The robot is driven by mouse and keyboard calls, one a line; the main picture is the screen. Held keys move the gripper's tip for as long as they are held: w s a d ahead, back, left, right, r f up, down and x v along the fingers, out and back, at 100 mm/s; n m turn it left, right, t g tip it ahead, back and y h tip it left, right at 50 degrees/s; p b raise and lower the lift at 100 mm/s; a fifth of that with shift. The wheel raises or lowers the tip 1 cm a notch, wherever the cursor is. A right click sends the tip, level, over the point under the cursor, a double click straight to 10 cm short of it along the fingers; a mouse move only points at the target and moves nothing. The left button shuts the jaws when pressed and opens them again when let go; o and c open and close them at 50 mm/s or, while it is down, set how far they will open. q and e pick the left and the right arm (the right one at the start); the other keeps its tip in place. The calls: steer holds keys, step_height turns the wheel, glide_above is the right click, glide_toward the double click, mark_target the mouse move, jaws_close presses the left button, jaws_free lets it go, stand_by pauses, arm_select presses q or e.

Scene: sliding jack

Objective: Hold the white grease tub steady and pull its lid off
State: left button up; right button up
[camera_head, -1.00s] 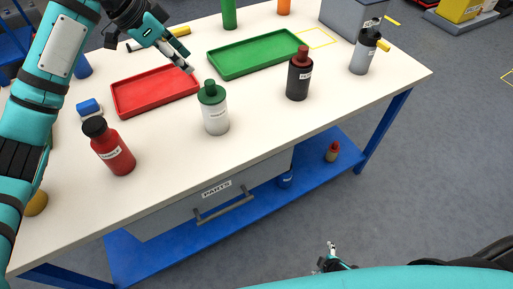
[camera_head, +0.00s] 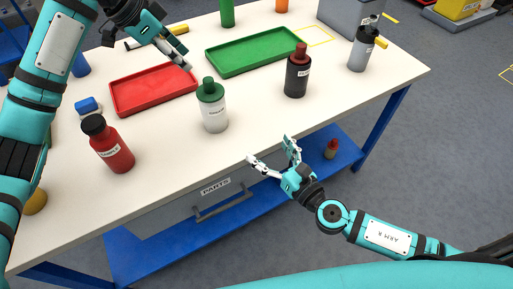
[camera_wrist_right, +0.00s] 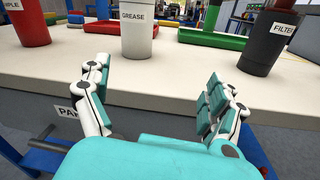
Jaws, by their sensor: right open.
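The white grease tub (camera_head: 214,118) with its green lid (camera_head: 210,90) stands upright near the front of the table. It also shows in the right wrist view (camera_wrist_right: 137,38), label facing me, its top cut off. The lid sits on the tub. My right gripper (camera_head: 269,153) is open and empty, just off the table's front edge, to the right of and nearer than the tub. My left gripper (camera_head: 184,51) appears open and empty above the table behind the tub, near the red tray. Neither gripper touches the tub.
A red bottle (camera_head: 110,146) stands left of the tub, a dark filter bottle (camera_head: 297,77) right, and a grey bottle (camera_head: 361,52) farther right. A red tray (camera_head: 150,100) and green tray (camera_head: 255,51) lie behind. The table's front edge (camera_head: 240,160) is close to my right gripper.

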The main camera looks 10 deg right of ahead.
mark_target(221, 116)
steer(key=w+a+n, duration=0.1)
steer(key=w+a, duration=0.3)
steer(key=w, duration=0.1)
steer(key=w+a+r+n+y, duration=0.1)
steer(key=w+a, duration=0.3)
steer(key=w, duration=0.1)
steer(key=w+a+r+n, duration=0.1)
steer(key=w+a, duration=0.3)
steer(key=w, duration=0.1)
steer(key=shift+a+r+y, duration=0.1)
steer(key=shift+a+y, duration=0.05)
steer(key=shift+y, duration=0.15)
steer(key=shift+c, duration=0.3)
steer(key=c, duration=1.4)
